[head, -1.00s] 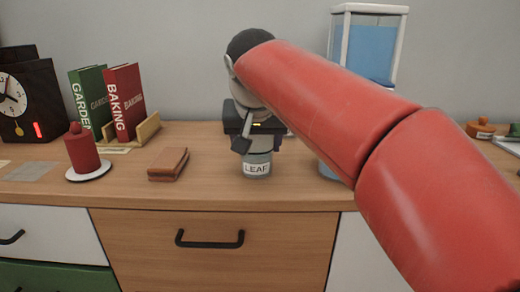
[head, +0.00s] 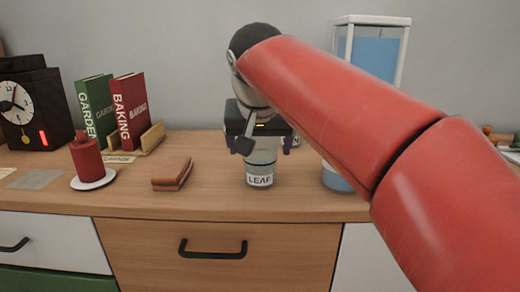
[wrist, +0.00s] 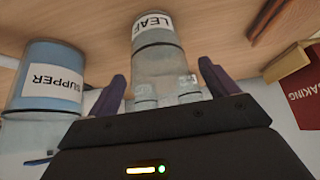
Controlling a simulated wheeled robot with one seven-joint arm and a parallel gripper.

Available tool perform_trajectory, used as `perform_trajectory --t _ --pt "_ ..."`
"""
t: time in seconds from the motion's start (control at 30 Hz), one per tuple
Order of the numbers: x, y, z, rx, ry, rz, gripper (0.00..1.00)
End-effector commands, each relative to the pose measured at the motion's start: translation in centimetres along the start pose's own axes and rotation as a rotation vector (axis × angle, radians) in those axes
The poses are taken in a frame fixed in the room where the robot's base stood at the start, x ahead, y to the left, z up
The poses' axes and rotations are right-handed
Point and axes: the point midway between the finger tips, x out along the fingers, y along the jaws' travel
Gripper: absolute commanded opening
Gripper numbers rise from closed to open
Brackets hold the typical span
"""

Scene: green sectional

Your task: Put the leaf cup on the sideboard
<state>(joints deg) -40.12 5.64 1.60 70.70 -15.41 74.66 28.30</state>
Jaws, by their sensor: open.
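The leaf cup (head: 260,171) is a clear, greyish cup with a white LEAF label, standing upright on the wooden sideboard top (head: 220,203). My gripper (head: 263,147) is just above and around its upper part, seen partly behind my red arm. In the wrist view the leaf cup (wrist: 163,55) shows between the two purple fingers of my gripper (wrist: 161,76), with a visible gap on each side. The jaws are open. The cup's upper part is hidden by the gripper in the head view.
A brown block (head: 172,172), a red candle-like item on a white dish (head: 93,184), books (head: 130,112) and a clock (head: 30,108) are to the left. A glass container (head: 375,55) rises behind.

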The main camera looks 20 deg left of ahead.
Motion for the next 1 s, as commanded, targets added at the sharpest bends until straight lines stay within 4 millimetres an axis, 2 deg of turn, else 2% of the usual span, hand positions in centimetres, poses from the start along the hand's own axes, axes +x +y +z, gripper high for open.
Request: perform_trajectory --t 0.03,0.2,0.43,0.6,0.83,0.93,1.0 --pt "-1.4 0.0 -0.2 0.0 0.005 -0.002 0.86" --pt "-5.2 0.0 -0.2 0.0 0.004 -0.001 0.86" --pt "-8.6 0.0 -0.1 0.001 0.002 -0.001 0.86" --pt "-9.4 0.0 0.0 0.001 0.001 0.0 0.86" --pt "-9.3 0.5 0.2 0.002 0.0 0.004 0.86" --pt "-8.8 2.8 1.1 0.006 -0.006 0.019 0.86" --pt "-8.1 5.6 2.5 0.012 -0.015 0.035 0.86"
